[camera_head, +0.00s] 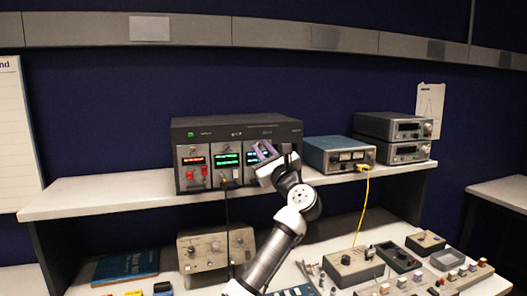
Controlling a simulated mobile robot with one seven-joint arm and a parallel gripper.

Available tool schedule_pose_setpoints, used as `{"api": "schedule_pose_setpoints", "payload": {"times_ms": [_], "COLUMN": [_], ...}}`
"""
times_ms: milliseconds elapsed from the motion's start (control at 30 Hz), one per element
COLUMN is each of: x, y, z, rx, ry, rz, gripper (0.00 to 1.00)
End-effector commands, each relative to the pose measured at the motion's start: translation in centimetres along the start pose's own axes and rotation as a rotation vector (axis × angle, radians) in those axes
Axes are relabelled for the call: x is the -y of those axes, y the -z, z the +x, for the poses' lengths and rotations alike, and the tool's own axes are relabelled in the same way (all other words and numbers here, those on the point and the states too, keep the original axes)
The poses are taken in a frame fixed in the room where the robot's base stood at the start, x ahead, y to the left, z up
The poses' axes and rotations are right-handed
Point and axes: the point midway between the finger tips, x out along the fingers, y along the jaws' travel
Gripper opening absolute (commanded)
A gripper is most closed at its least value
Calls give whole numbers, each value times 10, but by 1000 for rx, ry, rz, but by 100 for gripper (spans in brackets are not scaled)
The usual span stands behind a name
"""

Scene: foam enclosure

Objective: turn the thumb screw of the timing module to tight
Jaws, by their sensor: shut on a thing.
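A dark instrument rack (236,131) stands on the shelf with several plug-in modules in its front. One module has a red display (193,160), one a green display (226,160), and a third module with a blue-green display (252,157) is partly behind my gripper. The labels are too small to read, so I cannot tell by name which is the timing module. My gripper (266,152) is at the front of the rack's right part, shut on a small part there, apparently the thumb screw. The gripper hides the screw, and how far it is turned cannot be seen.
A teal instrument (339,155) stands right of the rack, with a yellow cable (365,200) hanging down. Two stacked grey instruments (393,137) are further right. A black cable (226,215) hangs before the shelf (110,194). Several small boxes crowd the bench below.

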Motion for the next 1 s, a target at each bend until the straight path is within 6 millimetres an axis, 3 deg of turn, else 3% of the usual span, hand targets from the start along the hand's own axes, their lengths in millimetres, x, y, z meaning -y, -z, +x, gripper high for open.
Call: {"api": "schedule_pose_setpoints", "payload": {"times_ms": [100, 133, 300, 667, 1000], "x": [0, 0, 0, 0, -1], "y": [-1, -1, -1, 2, 4], "z": [0, 0, 0, -8, -80], "rx": [1, 1, 1, 1, 1], "ry": [0, 0, 0, 1, 3], "rz": [-1, -1, -1, -2, -4], "gripper": [0, 20, 39, 39, 39]}}
